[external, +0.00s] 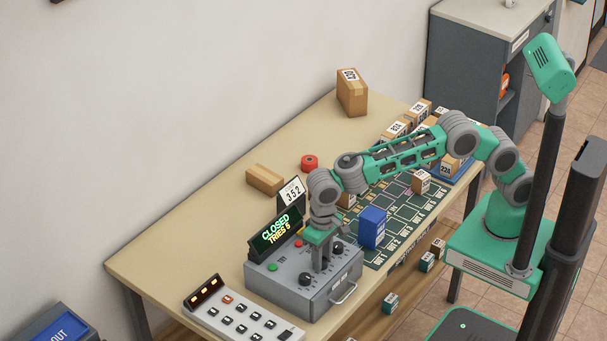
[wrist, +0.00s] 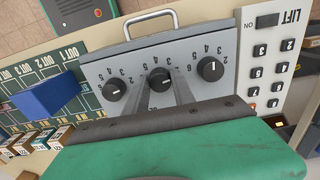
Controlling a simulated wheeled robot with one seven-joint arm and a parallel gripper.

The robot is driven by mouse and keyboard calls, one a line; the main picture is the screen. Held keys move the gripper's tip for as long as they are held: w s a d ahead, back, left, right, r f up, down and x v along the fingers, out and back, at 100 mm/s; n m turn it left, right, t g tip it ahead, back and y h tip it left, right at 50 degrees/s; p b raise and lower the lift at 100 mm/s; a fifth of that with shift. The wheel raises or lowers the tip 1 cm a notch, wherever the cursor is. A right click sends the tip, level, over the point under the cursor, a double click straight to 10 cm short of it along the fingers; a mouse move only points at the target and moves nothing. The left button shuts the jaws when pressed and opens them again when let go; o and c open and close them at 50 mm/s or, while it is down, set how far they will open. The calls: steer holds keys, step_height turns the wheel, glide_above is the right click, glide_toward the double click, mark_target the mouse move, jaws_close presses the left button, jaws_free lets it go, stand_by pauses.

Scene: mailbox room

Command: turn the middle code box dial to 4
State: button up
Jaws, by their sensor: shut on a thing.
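The grey code box (external: 290,287) stands on the table, its green-lit display (external: 275,232) reading CLOSED and a TRIES line. My gripper (external: 319,267) reaches down onto its top and hides the middle dial in the external view. In the wrist view the black middle dial (wrist: 160,79) shows between my fingertips (wrist: 163,88), which are shut on it. It has a white pointer line, but the number it marks is hard to read. The other two dials (wrist: 115,90) and (wrist: 210,69) sit apart on either side, untouched.
A card reading 352 (external: 291,192) stands behind the box. A blue box (external: 372,228) stands close beside it on the green mat (external: 408,226). A white keypad panel (external: 238,318) lies on the other side. Several cartons stand farther back.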

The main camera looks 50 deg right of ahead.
jaws_close()
steer(key=shift+n, duration=0.4)
steer(key=n, duration=0.2)
steer(key=shift+r+n, duration=0.1)
steer(key=shift+n, duration=0.3)
steer(key=n, duration=0.3)
steer(key=shift+n, duration=0.3)
steer(key=n, duration=0.4)
steer(key=shift+w+n, duration=0.1)
steer(key=shift+n, duration=0.2)
steer(key=shift+n+p, duration=0.3)
steer(key=shift+n, duration=1.7)
steer(key=o, duration=0.9)
jaws_free()
